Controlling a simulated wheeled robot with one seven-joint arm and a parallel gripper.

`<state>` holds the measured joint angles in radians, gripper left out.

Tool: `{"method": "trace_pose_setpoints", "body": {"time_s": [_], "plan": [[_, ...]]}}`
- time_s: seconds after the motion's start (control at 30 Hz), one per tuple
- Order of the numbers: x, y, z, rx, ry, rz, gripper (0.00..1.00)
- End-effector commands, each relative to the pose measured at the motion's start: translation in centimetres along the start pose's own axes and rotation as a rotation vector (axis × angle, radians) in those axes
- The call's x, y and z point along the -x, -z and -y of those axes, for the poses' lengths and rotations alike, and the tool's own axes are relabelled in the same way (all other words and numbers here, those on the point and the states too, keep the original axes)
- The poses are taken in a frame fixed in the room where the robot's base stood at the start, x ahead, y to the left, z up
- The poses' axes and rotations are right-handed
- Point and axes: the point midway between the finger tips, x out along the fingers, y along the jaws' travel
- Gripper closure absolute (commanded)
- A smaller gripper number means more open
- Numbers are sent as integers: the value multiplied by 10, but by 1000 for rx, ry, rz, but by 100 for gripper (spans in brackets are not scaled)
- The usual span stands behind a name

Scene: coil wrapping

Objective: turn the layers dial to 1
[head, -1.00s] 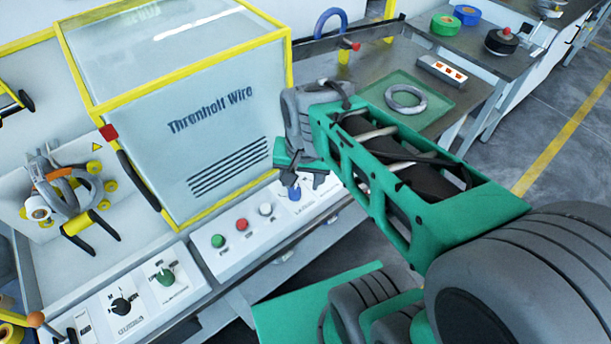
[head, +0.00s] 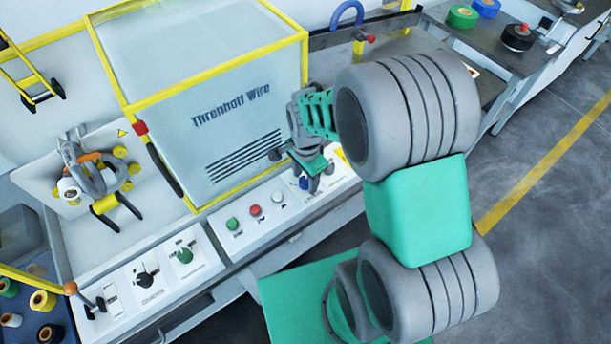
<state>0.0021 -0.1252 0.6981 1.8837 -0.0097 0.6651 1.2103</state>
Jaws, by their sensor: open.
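A blue dial (head: 304,183) sits on the white control panel at the right end of the row, below the front of the machine. My gripper (head: 313,184) is open right at this dial, with its dark fingers pointing down and partly covering it. I cannot tell whether the fingers touch it. A green dial (head: 185,256) and a black dial (head: 146,280) sit on the panel to the left. The dial labels and the blue dial's pointer are too small or hidden to read, so I cannot tell by name which is the layers dial.
Green (head: 233,223), red (head: 255,210) and white (head: 278,197) buttons lie just left of the blue dial. The yellow-framed machine cover (head: 215,120) stands close behind my gripper.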

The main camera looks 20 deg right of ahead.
Motion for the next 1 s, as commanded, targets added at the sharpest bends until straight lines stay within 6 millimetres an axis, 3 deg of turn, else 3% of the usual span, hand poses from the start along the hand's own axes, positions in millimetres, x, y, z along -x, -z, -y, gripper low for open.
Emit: {"method": "trace_pose_setpoints", "body": {"time_s": [0.07, 0.7, 1.0], "plan": [[0, 0, 0, 0, 0, 0, 48], [1, 0, 0, 1, 0, 0, 100], [1, 0, 0, 8, 0, 0, 100]]}}
